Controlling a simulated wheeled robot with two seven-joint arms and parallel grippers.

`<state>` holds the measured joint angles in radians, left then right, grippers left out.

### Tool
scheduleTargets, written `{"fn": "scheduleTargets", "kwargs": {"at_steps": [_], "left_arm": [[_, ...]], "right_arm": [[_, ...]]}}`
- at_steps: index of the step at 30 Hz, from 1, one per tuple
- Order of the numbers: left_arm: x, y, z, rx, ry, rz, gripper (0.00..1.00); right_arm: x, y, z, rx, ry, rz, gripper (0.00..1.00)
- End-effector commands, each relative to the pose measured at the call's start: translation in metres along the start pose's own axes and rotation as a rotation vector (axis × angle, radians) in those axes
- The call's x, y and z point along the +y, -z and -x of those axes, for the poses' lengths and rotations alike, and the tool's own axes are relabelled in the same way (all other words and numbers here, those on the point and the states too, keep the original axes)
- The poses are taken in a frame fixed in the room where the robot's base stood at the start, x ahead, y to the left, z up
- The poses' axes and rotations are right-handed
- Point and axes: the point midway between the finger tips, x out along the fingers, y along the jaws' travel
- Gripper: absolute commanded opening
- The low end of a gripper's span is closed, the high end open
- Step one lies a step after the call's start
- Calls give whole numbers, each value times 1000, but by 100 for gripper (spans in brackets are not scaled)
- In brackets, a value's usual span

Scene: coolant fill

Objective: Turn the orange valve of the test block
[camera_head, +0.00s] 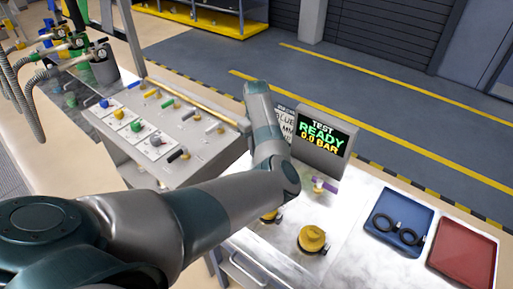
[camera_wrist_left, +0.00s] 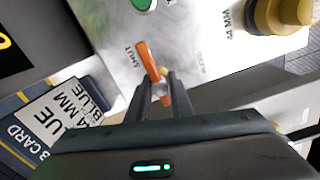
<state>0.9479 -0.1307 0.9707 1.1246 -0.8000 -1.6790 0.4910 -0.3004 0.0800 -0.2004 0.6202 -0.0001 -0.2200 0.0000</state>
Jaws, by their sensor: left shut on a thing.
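The orange valve lever (camera_wrist_left: 149,62) of the test block shows in the left wrist view, on a pale metal panel (camera_wrist_left: 209,52) beside the printed word SHUT. My left gripper (camera_wrist_left: 163,80) has its dark fingers closed around the lever's lower part; an orange end shows between them. In the head view my left arm crosses the picture and hides the valve and the gripper. The test block's screen (camera_head: 322,132) reads TEST READY 0.0 BAR. My right gripper is in neither view.
Yellow caps stand on the near bench, one clear of my arm (camera_head: 313,238). A blue tray (camera_head: 398,247) with black rings and a red tray (camera_head: 464,254) lie at right. A panel with coloured levers and hoses are at left. A card (camera_wrist_left: 62,113) shows beside the gripper.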

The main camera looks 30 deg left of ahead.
Motion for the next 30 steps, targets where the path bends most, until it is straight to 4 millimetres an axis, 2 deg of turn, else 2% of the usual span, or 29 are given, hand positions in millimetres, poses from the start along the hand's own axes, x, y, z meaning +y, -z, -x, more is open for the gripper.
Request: {"fn": "scheduleTargets", "kwargs": {"at_steps": [7, 8, 9, 10, 23, 30], "left_arm": [[1, 2, 2, 4, -3, 1, 0], [1, 2, 2, 4, -3, 1, 24], [1, 2, 2, 4, -3, 1, 34], [1, 2, 2, 4, -3, 1, 38], [0, 0, 4, 2, -1, -1, 38], [1, 1, 26, 3, -2, 0, 38]], "right_arm": [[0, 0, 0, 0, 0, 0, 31], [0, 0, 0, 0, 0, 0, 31], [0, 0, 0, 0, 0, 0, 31], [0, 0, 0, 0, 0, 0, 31], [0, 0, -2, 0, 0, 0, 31], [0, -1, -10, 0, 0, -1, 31]]}}
